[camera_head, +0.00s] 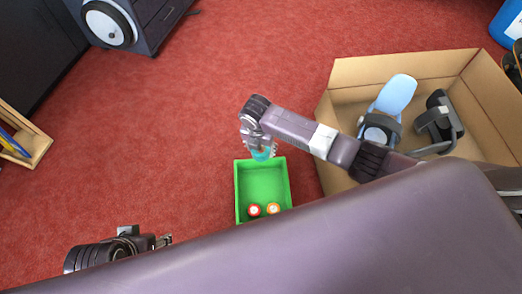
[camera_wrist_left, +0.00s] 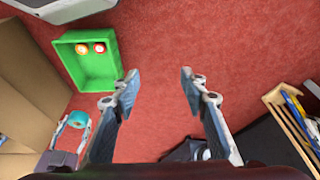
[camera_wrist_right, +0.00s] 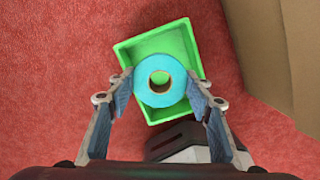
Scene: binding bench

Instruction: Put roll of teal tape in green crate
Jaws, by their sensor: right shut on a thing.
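The roll of teal tape (camera_wrist_right: 159,80) is held between the fingers of my right gripper (camera_wrist_right: 163,88), seen in the right wrist view. In the head view the teal roll (camera_head: 263,155) shows at the far end of the green crate (camera_head: 240,190), below my right gripper (camera_head: 260,146). In the right wrist view the roll overlaps the green crate (camera_wrist_right: 191,35). The left wrist view shows the crate (camera_wrist_left: 66,61) too, and the teal roll (camera_wrist_left: 79,120) beside it. My left gripper (camera_wrist_left: 157,75) is open and empty, over bare carpet.
A red-topped roll (camera_head: 254,210) and an orange-topped roll (camera_head: 273,209) lie in the crate's near end. A large cardboard box (camera_head: 345,73) with chair-like items stands at right. A wooden tray (camera_head: 38,148) is at far left. Red carpet between is clear.

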